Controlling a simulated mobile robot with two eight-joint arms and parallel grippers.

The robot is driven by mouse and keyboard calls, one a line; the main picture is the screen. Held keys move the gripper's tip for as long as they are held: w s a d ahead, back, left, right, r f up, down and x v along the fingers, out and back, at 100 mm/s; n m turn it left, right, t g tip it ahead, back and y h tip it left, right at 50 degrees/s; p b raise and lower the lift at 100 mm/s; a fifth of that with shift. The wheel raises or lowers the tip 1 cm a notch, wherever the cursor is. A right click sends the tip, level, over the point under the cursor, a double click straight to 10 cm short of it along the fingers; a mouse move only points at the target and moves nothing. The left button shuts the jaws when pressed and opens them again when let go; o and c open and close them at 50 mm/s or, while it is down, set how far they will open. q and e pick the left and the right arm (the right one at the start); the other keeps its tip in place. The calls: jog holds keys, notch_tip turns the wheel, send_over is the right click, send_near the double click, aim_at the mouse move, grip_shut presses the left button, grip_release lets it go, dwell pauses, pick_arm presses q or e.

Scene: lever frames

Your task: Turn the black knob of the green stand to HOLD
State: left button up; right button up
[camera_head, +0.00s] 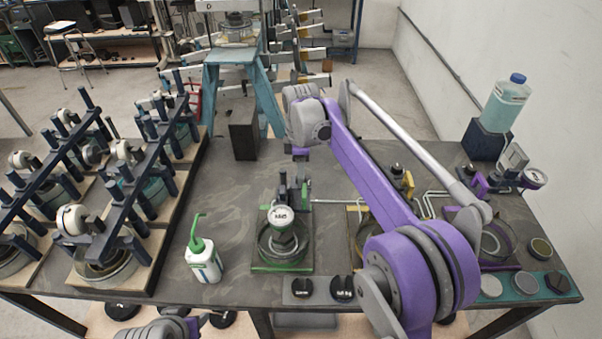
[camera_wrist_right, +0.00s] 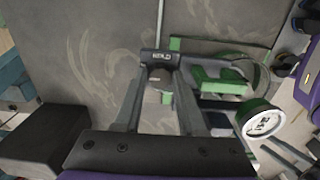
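The green stand (camera_head: 265,267) is a green base near the middle of the table, with a glass dish and a white round gauge (camera_head: 281,217) on it. The gauge also shows in the right wrist view (camera_wrist_right: 264,122). At the stand's back is a dark post (camera_head: 304,195), with a thin rod running right. In the right wrist view a black piece with white lettering (camera_wrist_right: 158,55), seemingly the knob, is at my right fingertips (camera_wrist_right: 158,75). The fingers are apart; contact is unclear. The lettering is too small to read. My left gripper is out of view.
Black knobs (camera_head: 343,288) sit on a grey plate at the table's front edge. A green-spouted white bottle (camera_head: 204,261) stands left of the stand. A dark block (camera_head: 243,138) stands at the back. My right arm covers part of a yellow stand (camera_head: 357,208).

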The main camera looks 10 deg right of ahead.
grip_shut()
jog(key=shift+m, duration=0.4)
jog(key=m, duration=0.6)
jog(key=shift+m+p, duration=0.3)
jog(key=shift+p, duration=0.05)
jog(key=m, duration=0.4)
jog(key=shift+m, duration=2)
